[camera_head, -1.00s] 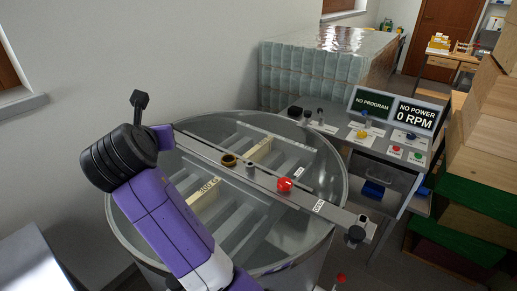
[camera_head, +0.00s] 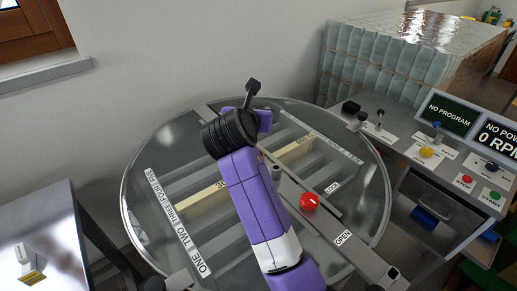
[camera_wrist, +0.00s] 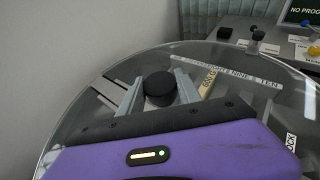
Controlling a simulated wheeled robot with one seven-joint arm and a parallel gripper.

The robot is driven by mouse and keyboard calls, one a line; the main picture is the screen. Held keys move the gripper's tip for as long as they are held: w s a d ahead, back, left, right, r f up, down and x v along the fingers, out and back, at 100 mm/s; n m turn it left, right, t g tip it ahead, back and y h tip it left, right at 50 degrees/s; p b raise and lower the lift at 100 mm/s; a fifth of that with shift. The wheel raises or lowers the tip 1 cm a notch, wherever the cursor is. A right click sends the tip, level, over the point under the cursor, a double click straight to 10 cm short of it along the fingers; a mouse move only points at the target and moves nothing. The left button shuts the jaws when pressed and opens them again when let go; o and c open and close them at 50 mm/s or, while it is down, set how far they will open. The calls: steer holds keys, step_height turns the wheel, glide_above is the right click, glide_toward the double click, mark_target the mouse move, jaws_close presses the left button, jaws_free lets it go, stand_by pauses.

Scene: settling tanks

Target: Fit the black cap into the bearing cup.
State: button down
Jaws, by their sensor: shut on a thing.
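The black cap (camera_wrist: 158,88) is in the wrist view, upright and round, between the two grey fingers of my gripper (camera_wrist: 157,92). The fingers are shut on it from left and right, above the round tank (camera_wrist: 62,140). What lies directly under the cap cannot be seen. In the head view my arm covers the middle of the tank (camera_head: 150,245) and hides my fingertips and the cap. The bearing cup cannot be made out in either current view.
A beam crosses the tank, with a red knob (camera_head: 309,201) and a grey peg (camera_head: 276,172) on it. A control console (camera_head: 400,150) stands to the right, a glass-block stack (camera_head: 390,60) behind. A grey table (camera_head: 35,225) is at the left.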

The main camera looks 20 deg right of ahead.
step_height(320, 180, down, 13)
steer(key=shift+a+f, duration=0.1)
steer(key=shift+a, duration=0.05)
stand_by(0.4)
steer(key=shift+f, duration=0.25)
steer(key=c, duration=0.8)
jaws_free()
steer(key=shift+c, duration=0.2)
steer(key=shift+r, duration=0.15)
steer(key=shift+s+a+r, duration=0.1)
steer(key=shift+s+r, duration=0.05)
steer(key=v, duration=1.1)
steer(key=shift+s+a, duration=0.15)
steer(key=shift+s, duration=0.1)
